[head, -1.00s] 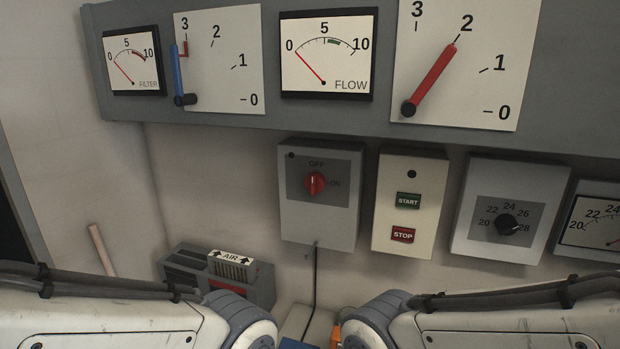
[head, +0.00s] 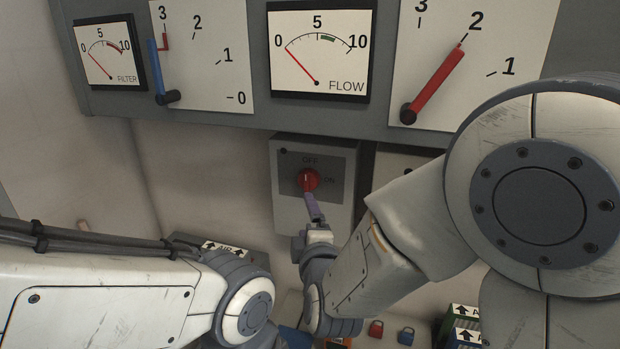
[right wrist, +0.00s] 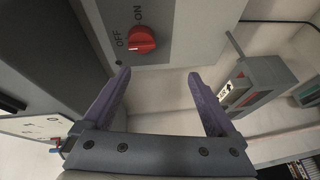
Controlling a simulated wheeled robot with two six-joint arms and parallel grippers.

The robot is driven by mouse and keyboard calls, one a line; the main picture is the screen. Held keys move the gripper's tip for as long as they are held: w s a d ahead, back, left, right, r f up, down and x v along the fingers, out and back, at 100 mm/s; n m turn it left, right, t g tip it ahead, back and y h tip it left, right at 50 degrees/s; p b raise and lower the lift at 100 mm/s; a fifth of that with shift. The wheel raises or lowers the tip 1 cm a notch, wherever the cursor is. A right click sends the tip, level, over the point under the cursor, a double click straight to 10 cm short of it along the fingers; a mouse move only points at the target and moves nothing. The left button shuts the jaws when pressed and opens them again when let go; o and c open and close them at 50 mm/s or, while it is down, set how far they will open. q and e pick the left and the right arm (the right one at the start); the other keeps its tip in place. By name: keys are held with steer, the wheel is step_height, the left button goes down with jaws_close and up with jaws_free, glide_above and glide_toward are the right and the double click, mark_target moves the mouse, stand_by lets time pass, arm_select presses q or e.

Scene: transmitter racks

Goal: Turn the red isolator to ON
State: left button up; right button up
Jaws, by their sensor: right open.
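The red isolator (head: 307,180) is a round red knob on a grey box (head: 286,215) on the wall. In the head view its white mark points up to OFF, with ON at its right. In the right wrist view the knob (right wrist: 141,40) shows just beyond the fingertips, its grip lying towards OFF. My right gripper (head: 311,204) has purple fingers and is just below and in front of the knob. The right wrist view shows it (right wrist: 160,74) open and empty, the knob not between the fingers. My left arm is at lower left; its gripper is out of view.
A FLOW gauge (head: 318,60) and a red lever (head: 437,84) near 2 are on the panel above. A blue lever (head: 156,72) is near 3. Red (head: 376,329) and blue (head: 405,336) padlocks lie below.

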mark_target(309, 182)
steer(key=shift+n+t+h, duration=0.4)
steer(key=shift+t, duration=0.3)
steer(key=w+p, duration=0.1)
steer(key=w, duration=0.2)
steer(key=w+r+p, duration=0.1)
steer(key=w+p, duration=0.1)
steer(key=w, duration=0.1)
steer(key=w+r+p, duration=0.1)
steer(key=w, duration=0.2)
steer(key=shift+w+d+r, duration=0.1)
steer(key=shift+w+d, duration=0.2)
steer(key=shift+d, duration=0.05)
steer(key=shift+w+p, duration=0.4)
steer(key=shift+w, duration=0.3)
